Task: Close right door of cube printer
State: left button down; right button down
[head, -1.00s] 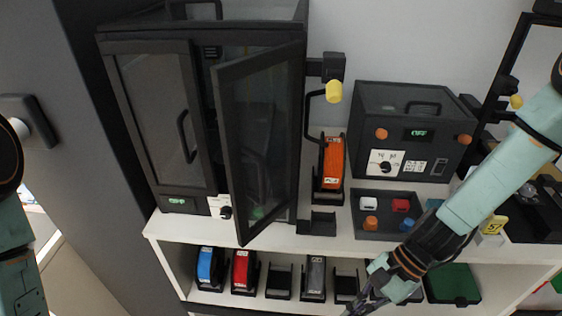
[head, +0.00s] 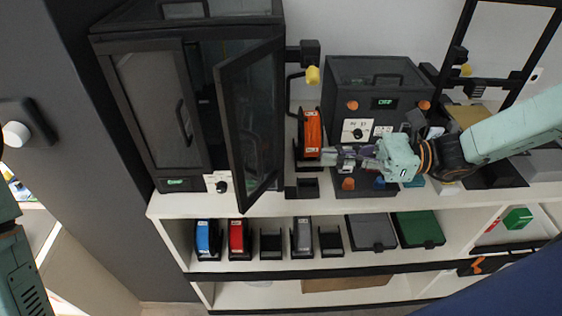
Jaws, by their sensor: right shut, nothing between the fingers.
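The cube printer (head: 178,30) is a dark cabinet at the upper left of the white bench. Its left door (head: 150,100) is shut. Its right door (head: 252,125) is a dark-framed clear panel that stands open, swung out toward me, with a dark gap between it and the left door. My right gripper (head: 328,157) is shut and empty. It points left, beside the orange spool and to the right of the open door, apart from the door. Of my left arm only a part shows at the left edge; its gripper is out of view.
An orange spool (head: 312,130) on a holder stands between the open door and my right gripper. A dark box with knobs (head: 372,85) stands behind my right gripper. Below, the shelf (head: 290,258) holds several spools and holders. A grey wall panel is at left.

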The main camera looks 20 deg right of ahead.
jog(key=b+x, duration=0.1)
jog(key=x, duration=0.9)
jog(key=shift+s, duration=0.3)
jog(key=shift+s+a, duration=0.1)
jog(key=shift+b, duration=0.3)
